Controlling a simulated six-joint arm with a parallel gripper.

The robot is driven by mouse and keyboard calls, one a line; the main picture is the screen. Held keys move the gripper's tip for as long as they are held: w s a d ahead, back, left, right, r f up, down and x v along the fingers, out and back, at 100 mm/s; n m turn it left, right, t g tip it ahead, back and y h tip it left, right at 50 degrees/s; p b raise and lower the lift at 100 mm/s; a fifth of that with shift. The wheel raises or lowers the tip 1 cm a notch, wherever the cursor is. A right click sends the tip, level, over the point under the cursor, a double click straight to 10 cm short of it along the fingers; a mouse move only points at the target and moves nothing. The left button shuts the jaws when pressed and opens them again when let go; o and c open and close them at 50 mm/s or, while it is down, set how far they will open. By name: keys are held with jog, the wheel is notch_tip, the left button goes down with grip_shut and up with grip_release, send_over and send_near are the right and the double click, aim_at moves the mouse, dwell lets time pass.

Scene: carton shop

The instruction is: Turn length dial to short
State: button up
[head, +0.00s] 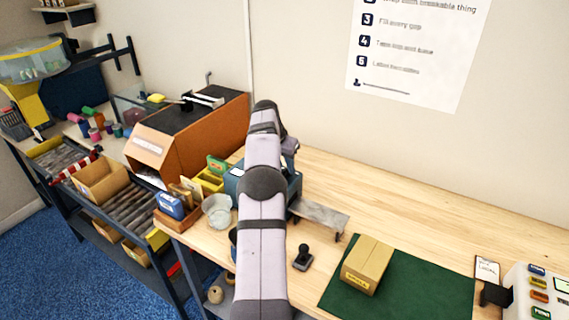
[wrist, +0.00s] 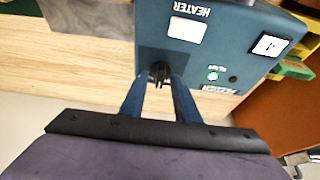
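A blue machine (wrist: 215,40) fills the upper middle of the wrist view, with an upside-down HEATER label (wrist: 192,9) and a white plate on it. In the head view the blue machine (head: 294,186) stands on the bench, mostly behind my arm. My gripper (wrist: 160,74) has its two blue fingers reaching to a dark recessed patch on the machine's face. The dark fingertips are close together there. I cannot make out the length dial or its marks; the fingertips may hide it. My gripper is hidden in the head view.
A small carton (head: 367,265) sits on a green mat (head: 430,285) to the right of my arm. An orange-sided box (head: 200,140) and bins crowd the left. The back right bench is clear.

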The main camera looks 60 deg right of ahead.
jog(key=shift+f, duration=0.15)
jog(key=shift+c, duration=0.6)
grip_shut()
jog(key=shift+n, duration=0.3)
jog(key=n, duration=0.1)
jog(key=n+t, duration=0.1)
jog(key=n, duration=0.1)
jog(key=shift+s+d+t, duration=0.15)
jog(key=shift+s+t, duration=0.05)
jog(key=shift+t, duration=0.1)
jog(key=n+p, duration=0.1)
jog(key=n, duration=0.1)
jog(key=n+t+y+p, duration=0.1)
jog(key=n, duration=0.2)
jog(key=shift+d+t, duration=0.1)
jog(key=shift+t, duration=0.2)
jog(key=shift+p, duration=0.3)
